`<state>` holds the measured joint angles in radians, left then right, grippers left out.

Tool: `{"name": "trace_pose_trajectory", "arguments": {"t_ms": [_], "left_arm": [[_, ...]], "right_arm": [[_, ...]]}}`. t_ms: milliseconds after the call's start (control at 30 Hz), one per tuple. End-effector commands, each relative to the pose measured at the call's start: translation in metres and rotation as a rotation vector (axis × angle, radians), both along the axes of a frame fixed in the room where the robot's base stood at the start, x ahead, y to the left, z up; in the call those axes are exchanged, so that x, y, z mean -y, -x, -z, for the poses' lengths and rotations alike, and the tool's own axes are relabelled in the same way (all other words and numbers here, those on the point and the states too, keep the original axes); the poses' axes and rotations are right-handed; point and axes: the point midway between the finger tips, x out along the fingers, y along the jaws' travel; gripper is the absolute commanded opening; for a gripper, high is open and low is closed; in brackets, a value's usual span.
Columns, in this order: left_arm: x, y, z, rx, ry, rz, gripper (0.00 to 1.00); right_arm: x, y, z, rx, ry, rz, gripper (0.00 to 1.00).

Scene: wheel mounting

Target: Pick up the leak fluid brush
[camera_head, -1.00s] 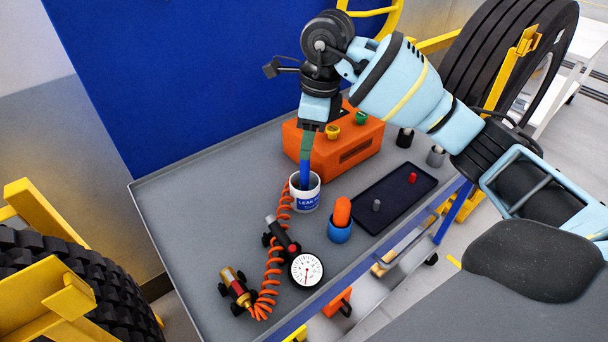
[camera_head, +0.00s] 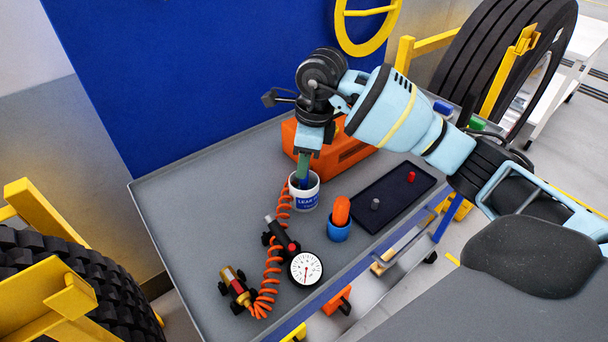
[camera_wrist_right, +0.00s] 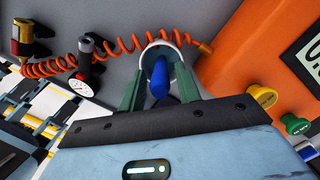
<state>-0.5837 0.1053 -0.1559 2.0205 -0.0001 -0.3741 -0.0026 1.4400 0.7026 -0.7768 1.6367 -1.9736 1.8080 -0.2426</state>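The leak fluid brush, with a blue handle (camera_wrist_right: 158,82), stands in a white pot labelled "LEAK" (camera_head: 305,199) on the grey workbench. My right gripper (camera_head: 303,170) reaches down over the pot, its green fingers close to the rim. In the right wrist view, the two fingers (camera_wrist_right: 160,72) stand on either side of the blue handle, with a gap visible on each side. The gripper looks open around the handle. The brush's lower end is hidden inside the pot. My left gripper is not in view.
A coiled orange hose (camera_head: 272,262) and a pressure gauge (camera_head: 305,269) lie left of and in front of the pot. An orange box (camera_head: 345,152) stands close behind. A blue cup with an orange item (camera_head: 340,230) and a dark tray (camera_head: 394,195) are to the right.

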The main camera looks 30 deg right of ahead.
Motion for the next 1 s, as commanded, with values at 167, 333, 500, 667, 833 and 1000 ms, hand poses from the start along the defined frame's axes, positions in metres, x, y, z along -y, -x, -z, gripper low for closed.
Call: {"name": "trace_pose_trajectory", "arguments": {"t_ms": [167,333,500,667,833,1000], "left_arm": [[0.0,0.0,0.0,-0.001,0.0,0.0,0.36],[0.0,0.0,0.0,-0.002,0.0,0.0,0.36],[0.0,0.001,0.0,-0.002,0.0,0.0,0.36],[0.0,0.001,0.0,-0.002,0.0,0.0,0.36],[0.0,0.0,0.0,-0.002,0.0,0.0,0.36],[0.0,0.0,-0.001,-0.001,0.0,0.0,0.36]], "right_arm": [[0.0,0.0,0.0,0.0,0.0,0.0,0.1],[0.0,0.0,0.0,0.0,0.0,0.0,0.0],[0.0,0.0,-0.002,0.001,0.0,0.0,0.0],[0.0,-0.001,-0.017,0.003,0.0,-0.001,0.0],[0.0,-0.001,-0.049,0.005,0.0,0.001,0.0],[0.0,0.0,-0.078,0.003,0.0,-0.001,0.0]]}}
